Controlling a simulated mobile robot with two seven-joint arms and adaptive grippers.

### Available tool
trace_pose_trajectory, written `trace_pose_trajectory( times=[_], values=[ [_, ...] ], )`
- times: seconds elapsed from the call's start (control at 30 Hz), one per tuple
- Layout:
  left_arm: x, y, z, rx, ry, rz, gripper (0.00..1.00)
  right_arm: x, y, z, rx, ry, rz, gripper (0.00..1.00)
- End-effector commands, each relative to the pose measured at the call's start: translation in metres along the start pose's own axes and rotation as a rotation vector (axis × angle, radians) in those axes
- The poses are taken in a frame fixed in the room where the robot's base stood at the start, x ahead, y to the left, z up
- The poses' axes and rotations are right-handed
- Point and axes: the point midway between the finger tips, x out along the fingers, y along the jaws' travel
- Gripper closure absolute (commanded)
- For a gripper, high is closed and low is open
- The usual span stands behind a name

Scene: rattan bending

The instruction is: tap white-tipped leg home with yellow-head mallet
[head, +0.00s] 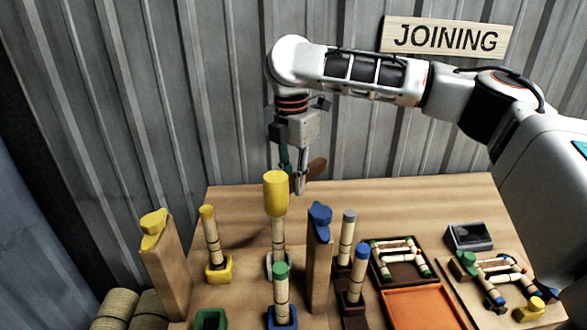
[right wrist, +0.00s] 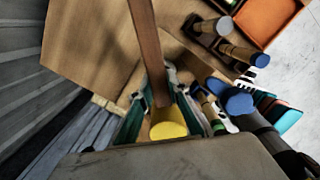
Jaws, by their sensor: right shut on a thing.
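My right gripper (head: 296,185) is shut on the brown handle (head: 317,168) of the yellow-head mallet. The mallet's yellow head (head: 275,192) hangs at the gripper's left, in line with the top of a pale leg (head: 278,236). This leg stands upright in a whitish socket (head: 269,264); its tip is hidden behind the yellow head. I cannot tell whether head and leg touch. In the right wrist view the yellow head (right wrist: 168,122) shows between the teal fingers, with the handle (right wrist: 147,45) running up. My left gripper is not in view.
A yellow-topped post (head: 165,265) and a blue-topped post (head: 319,255) flank the leg. Other legs stand in yellow (head: 219,270), blue (head: 282,318) and dark sockets. An orange tray (head: 425,308) lies at right. The table's back strip (head: 400,197) is clear.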

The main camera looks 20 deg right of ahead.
Motion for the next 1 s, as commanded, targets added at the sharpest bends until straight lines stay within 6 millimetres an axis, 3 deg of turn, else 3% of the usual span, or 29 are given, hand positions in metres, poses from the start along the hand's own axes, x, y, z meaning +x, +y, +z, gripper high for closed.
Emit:
trace_pose_trajectory(
  times=[0.33, 0.7, 1.0],
  values=[
    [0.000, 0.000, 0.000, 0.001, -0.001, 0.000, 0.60, -0.005, 0.001, 0.001, 0.001, -0.002, 0.002, 1.00],
    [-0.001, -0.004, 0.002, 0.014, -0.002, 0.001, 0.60, -0.036, 0.001, 0.002, 0.002, -0.001, 0.001, 1.00],
    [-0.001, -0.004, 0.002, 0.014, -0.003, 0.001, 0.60, -0.037, 0.000, 0.002, 0.001, -0.001, 0.000, 1.00]
  ],
)
